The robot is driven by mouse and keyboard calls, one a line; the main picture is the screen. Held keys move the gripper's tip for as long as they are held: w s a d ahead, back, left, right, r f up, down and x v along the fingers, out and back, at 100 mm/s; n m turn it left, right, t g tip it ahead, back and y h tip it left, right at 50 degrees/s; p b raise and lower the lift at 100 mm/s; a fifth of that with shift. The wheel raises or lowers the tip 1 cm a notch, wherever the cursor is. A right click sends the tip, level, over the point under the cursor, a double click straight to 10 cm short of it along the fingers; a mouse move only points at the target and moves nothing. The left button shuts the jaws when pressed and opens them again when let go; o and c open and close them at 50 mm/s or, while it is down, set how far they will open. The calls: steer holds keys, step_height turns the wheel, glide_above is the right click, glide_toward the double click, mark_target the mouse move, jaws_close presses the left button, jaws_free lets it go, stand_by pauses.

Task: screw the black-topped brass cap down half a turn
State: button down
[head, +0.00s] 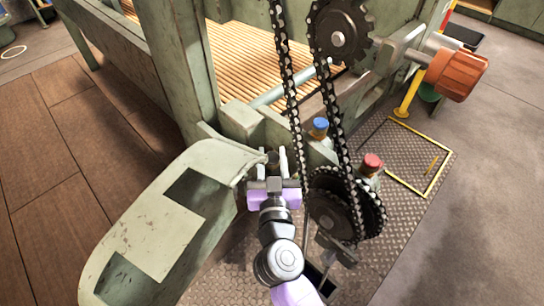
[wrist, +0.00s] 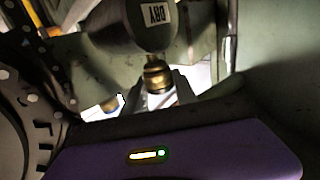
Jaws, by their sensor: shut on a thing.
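The black-topped cap (head: 272,157) stands by the green frame in the head view, mostly hidden behind my gripper (head: 270,163). In the wrist view its brass part (wrist: 156,75) shows between the two pale fingers of my gripper (wrist: 160,92). The fingers are shut on it from both sides. A dark rounded body (wrist: 145,22) with a white label reading "DRY" adjoins the brass. The cap's black top cannot be made out in the wrist view.
A blue cap (head: 320,125) and a red cap (head: 372,162) stand to the right. A chain (head: 340,120) and a lower sprocket (head: 345,205) are close on the right. A green guard (head: 150,235) lies left. Patterned metal floor is open at right.

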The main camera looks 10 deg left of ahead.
steer(key=shift+a+f+h+b, duration=0.1)
steer(key=shift+f+h+b, duration=0.15)
steer(key=shift+b, duration=0.4)
steer(key=shift+m+h+b, duration=0.6)
steer(key=shift+h+b, duration=0.05)
steer(key=shift+b, duration=0.6)
steer(key=m+h+b, duration=0.2)
steer(key=h+b, duration=0.1)
steer(key=b, duration=0.1)
steer(key=shift+a, duration=0.1)
steer(key=m+h+b, duration=0.2)
steer(key=h, duration=0.1)
steer(key=m+g+h+b, duration=0.1)
steer(key=m+h+b, duration=0.1)
steer(key=shift+r+g+h, duration=0.1)
steer(key=shift+g+h, duration=0.2)
steer(key=shift+h, duration=0.1)
steer(key=shift+r+m+g+h+b, duration=0.1)
steer(key=shift+m+g+h+b, duration=0.85)
steer(key=shift+h+b, duration=0.45)
steer(key=shift+m+h, duration=0.25)
steer(key=shift+h, duration=0.15)
steer(key=c, duration=1)
jaws_free()
steer(key=shift+o, duration=0.2)
